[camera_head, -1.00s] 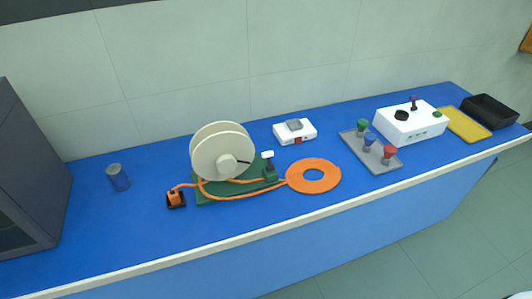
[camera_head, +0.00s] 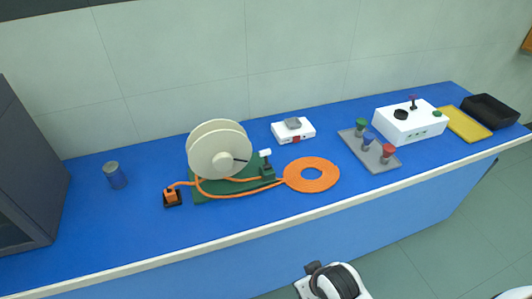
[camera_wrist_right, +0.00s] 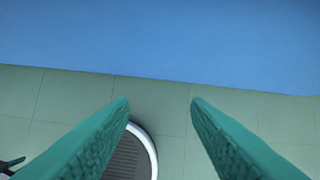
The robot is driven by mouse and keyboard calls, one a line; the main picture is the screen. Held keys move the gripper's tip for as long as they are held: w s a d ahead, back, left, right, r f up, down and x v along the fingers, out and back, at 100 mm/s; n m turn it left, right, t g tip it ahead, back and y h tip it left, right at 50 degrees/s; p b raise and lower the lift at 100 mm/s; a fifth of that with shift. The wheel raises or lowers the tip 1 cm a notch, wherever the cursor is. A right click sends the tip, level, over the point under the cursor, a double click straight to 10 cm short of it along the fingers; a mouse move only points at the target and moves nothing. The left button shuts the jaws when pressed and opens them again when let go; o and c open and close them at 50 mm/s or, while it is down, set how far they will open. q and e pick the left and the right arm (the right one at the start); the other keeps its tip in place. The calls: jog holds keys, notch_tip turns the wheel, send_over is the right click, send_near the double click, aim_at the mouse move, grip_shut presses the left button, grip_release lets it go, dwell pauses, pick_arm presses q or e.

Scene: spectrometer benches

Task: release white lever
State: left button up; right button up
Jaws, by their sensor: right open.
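The white lever (camera_head: 265,153) is a small white-topped handle on a dark post, standing upright at the right end of a green base (camera_head: 210,196). A large cream spool (camera_head: 216,160) stands on the same base, just left of the lever. My right gripper (camera_wrist_right: 158,102) is open and empty in the right wrist view. Its two green fingers point toward the blue bench front, with floor tiles below. The lever is not in the right wrist view. My left gripper is not in view.
An orange cable runs from a small orange plug (camera_head: 171,196) around the base to a flat orange coil (camera_head: 312,174). A white box (camera_head: 293,131) lies behind. A grey tray (camera_head: 375,155) with coloured knobs stands to the right. The bench's front strip is clear.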

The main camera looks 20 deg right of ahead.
aim_at(266, 152)
jog(key=w+r+m+t, duration=0.1)
jog(key=w+r+t, duration=0.3)
jog(key=w+r, duration=0.6)
jog(key=w+r+t, duration=0.5)
jog(key=w+r, duration=0.2)
jog(key=w, duration=0.8)
jog(key=x, duration=1.1)
jog(key=shift+w+a+f+p, duration=0.15)
jog(key=shift+f+p, duration=0.2)
jog(key=shift+f, duration=0.1)
jog(key=shift+c, duration=0.4)
jog(key=c, duration=0.6)
jog(key=shift+r+g+p, duration=0.2)
jog(key=shift+g+p, duration=0.1)
jog(key=shift+p, duration=0.1)
jog(key=g+p, duration=0.1)
jog(key=p, duration=0.2)
jog(key=shift+w+r, duration=0.15)
jog(key=shift+w, duration=0.05)
jog(key=shift+g+p, duration=0.35)
jog(key=shift+g, duration=0.05)
jog(key=shift+c, duration=0.2)
jog(key=shift+f, duration=0.4)
